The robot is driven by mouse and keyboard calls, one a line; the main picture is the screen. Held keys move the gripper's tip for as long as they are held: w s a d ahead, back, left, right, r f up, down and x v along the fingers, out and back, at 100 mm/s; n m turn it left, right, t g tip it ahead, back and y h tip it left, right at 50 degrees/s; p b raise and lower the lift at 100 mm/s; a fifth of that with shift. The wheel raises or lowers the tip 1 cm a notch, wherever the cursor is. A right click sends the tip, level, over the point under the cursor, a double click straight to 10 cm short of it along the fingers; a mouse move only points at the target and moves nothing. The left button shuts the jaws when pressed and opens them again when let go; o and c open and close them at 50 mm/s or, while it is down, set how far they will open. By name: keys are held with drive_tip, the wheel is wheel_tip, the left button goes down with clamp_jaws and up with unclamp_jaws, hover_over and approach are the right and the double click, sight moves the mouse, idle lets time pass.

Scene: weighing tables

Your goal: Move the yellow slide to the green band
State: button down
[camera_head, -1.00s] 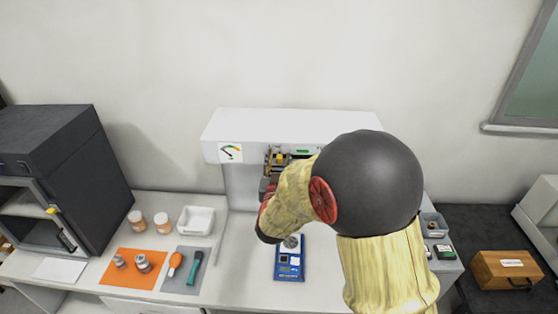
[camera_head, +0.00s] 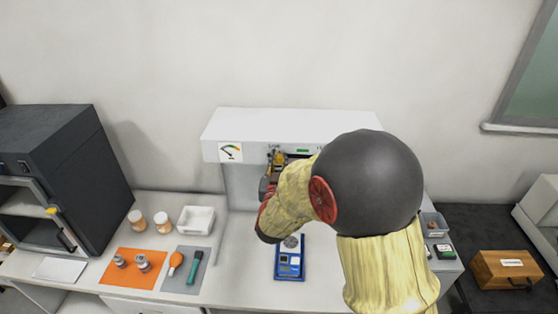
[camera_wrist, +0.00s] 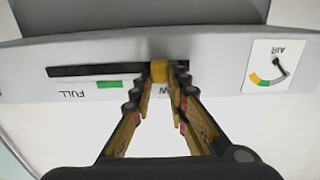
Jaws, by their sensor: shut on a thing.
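The yellow slide (camera_wrist: 159,71) is a small block in a dark horizontal slot (camera_wrist: 85,71) on the white cabinet's front panel. In the wrist view, which is upside down, it sits near the slot's right end. The green band (camera_wrist: 109,84) is beside the slot to its left, apart from the slide; it also shows in the head view (camera_head: 302,151). My gripper (camera_wrist: 161,82) is shut on the slide, one finger on each side. The fingers partly cover the label by the slide. In the head view my arm hides part of the panel.
An air gauge (camera_wrist: 273,68) with coloured bands is on the same panel. Below the cabinet's hood, a blue balance (camera_head: 289,272) stands on the bench. Jars, a white tray (camera_head: 196,220) and tools on mats are at the left. The panel's front is otherwise clear.

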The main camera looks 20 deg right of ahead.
drive_tip(key=s+d+b, duration=0.2)
drive_tip(key=d+b, duration=0.2)
drive_tip(key=d, duration=0.3)
drive_tip(key=shift+s+d, duration=0.15)
idle(0.3)
drive_tip(key=c, duration=1.7)
unclamp_jaws()
drive_tip(key=v, duration=1.2)
